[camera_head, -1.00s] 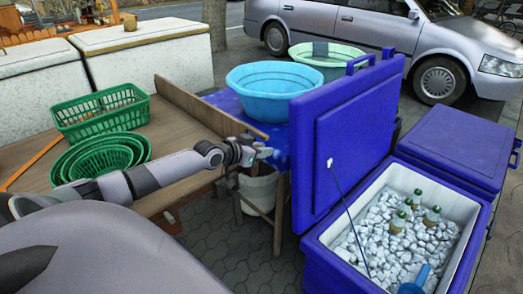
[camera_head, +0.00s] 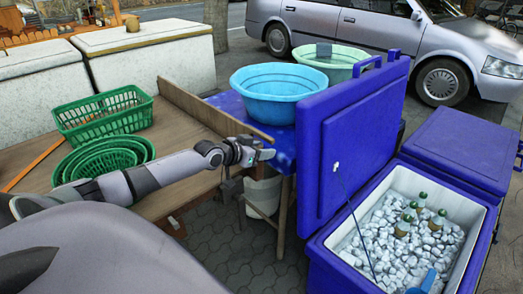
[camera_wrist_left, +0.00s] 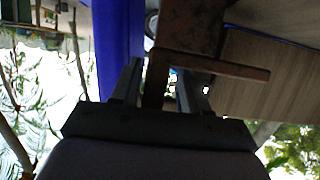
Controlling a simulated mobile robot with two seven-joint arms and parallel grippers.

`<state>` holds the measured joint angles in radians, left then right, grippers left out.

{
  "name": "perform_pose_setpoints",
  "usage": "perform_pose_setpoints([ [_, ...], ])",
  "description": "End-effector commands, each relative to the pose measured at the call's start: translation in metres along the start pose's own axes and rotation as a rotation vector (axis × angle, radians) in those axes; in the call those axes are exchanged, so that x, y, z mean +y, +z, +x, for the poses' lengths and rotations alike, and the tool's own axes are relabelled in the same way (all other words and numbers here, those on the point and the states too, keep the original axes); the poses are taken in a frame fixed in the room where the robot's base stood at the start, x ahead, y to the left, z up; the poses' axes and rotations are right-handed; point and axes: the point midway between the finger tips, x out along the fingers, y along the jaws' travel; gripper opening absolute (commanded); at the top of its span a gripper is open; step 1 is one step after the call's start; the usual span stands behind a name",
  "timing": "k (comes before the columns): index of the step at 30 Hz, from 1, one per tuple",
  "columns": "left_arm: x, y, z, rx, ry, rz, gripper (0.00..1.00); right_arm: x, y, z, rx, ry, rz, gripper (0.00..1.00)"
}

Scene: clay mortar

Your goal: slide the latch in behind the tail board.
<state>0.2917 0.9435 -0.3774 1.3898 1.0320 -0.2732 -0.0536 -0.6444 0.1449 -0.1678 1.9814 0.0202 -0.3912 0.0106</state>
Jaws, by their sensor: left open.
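The tail board (camera_head: 212,107) is a long upright wooden plank along the right edge of the wooden cart bed (camera_head: 178,132). My left gripper (camera_head: 268,153) is at its near end, just in front of the blue-covered table. In the left wrist view, the open left gripper (camera_wrist_left: 157,85) has one finger on each side of a rusty brown bar, which looks like the latch (camera_wrist_left: 213,63). A thin crosspiece passes just beyond the fingertips. I cannot tell whether the fingers touch it. In the head view the latch is not clearly visible. My right gripper is not in view.
A blue basin (camera_head: 277,95) stands on the blue-covered table beyond the gripper. A white bucket (camera_head: 262,192) is below. The raised blue cooler lid (camera_head: 352,145) stands close on the right. Green baskets (camera_head: 104,114) sit on the cart bed.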

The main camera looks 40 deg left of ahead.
Motion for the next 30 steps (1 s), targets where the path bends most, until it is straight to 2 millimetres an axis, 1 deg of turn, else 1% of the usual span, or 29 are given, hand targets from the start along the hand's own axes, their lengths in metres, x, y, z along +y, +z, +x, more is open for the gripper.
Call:
perform_pose_setpoints([
  [4, 0.001, 0.0, -0.001, -0.001, 0.002, 0.0, 0.45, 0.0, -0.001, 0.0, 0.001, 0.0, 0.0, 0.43],
  [8, 0.001, 0.001, -0.008, -0.002, 0.002, 0.001, 0.45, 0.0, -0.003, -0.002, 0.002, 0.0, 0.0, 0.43],
  [21, 0.001, 0.001, -0.053, -0.004, 0.001, 0.001, 0.45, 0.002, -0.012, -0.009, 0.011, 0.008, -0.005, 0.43],
  [27, 0.0, 0.0, -0.066, -0.002, 0.0, 0.0, 0.45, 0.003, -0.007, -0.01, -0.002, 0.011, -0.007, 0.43],
  [30, 0.0, 0.0, -0.07, -0.001, 0.0, 0.001, 0.45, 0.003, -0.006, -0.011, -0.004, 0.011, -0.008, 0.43],
])
